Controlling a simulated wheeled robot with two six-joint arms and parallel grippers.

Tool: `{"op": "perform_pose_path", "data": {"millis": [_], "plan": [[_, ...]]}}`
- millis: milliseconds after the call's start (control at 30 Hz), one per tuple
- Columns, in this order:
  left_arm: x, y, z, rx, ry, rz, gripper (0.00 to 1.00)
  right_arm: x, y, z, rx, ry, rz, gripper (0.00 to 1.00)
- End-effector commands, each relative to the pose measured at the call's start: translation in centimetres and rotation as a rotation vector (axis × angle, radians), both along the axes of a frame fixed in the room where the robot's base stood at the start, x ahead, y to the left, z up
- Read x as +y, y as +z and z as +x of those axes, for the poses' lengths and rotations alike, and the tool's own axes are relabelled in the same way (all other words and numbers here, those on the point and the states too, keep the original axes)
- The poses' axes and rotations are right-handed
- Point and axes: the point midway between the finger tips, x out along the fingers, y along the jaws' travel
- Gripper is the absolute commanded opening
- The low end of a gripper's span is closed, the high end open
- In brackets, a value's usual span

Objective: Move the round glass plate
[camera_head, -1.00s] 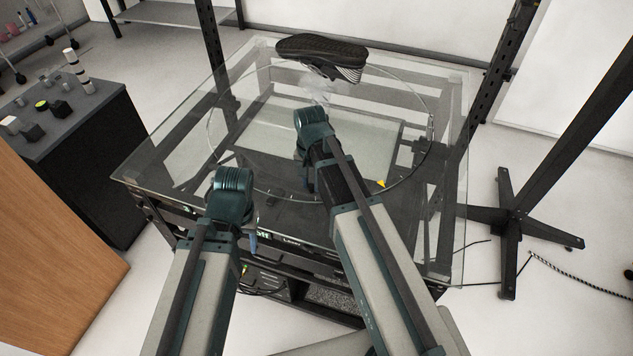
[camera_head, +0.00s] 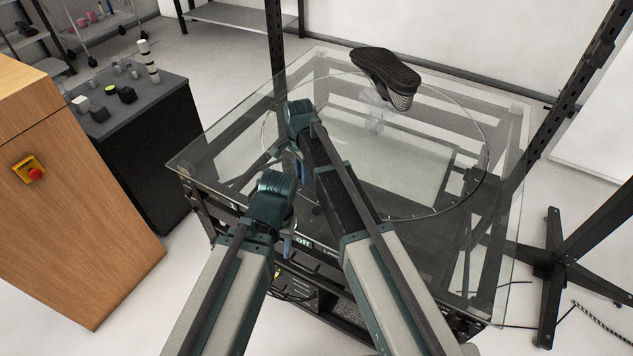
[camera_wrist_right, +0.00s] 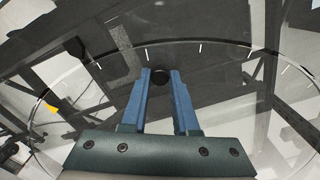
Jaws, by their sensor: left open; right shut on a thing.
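The round glass plate (camera_head: 450,203) lies on the square glass table (camera_head: 195,160), and a black shoe (camera_head: 385,72) sits at its far side. My right gripper (camera_head: 297,160) is at the plate's near left rim. In the right wrist view its blue fingers (camera_wrist_right: 160,78) are around a small black knob (camera_wrist_right: 160,75) just inside the plate's marked rim, and a yellow mark (camera_wrist_right: 52,108) shows at the left. My left gripper (camera_head: 287,245) hangs by the table's near edge, apart from the plate. Its finger gap is hard to see from above.
A dark cabinet (camera_head: 140,150) with small parts on top and a wooden cabinet (camera_head: 80,230) with a red button stand on the left. Black frame posts (camera_head: 570,85) rise at the right and back. Floor is open between the wooden cabinet and the table.

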Motion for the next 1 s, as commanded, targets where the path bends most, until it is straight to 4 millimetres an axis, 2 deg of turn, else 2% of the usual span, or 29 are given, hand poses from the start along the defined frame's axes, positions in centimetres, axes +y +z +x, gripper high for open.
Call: {"op": "perform_pose_path", "data": {"millis": [33, 100, 500, 733, 1000], "plan": [[0.0, 0.0, 0.0, 0.000, 0.000, 0.000, 0.50, 0.8, 0.0, 1.2, -0.001, -0.022, 0.000, 0.00], [0.0, 0.0, 0.0, 0.000, 0.000, 0.000, 0.50, 1.7, 0.0, 2.2, -0.001, -0.056, 0.000, 0.00], [0.0, 0.0, 0.0, 0.000, 0.000, 0.000, 0.50, 5.0, 0.0, 7.3, 0.000, -0.224, 0.000, 0.00], [0.0, 0.0, 0.0, 0.000, 0.000, 0.000, 0.50, 6.0, 0.0, 9.0, 0.000, -0.283, -0.001, 0.00], [0.0, 0.0, 0.0, 0.000, 0.000, 0.000, 0.50, 6.4, 0.0, 9.9, 0.000, -0.314, -0.001, 0.00]]}}
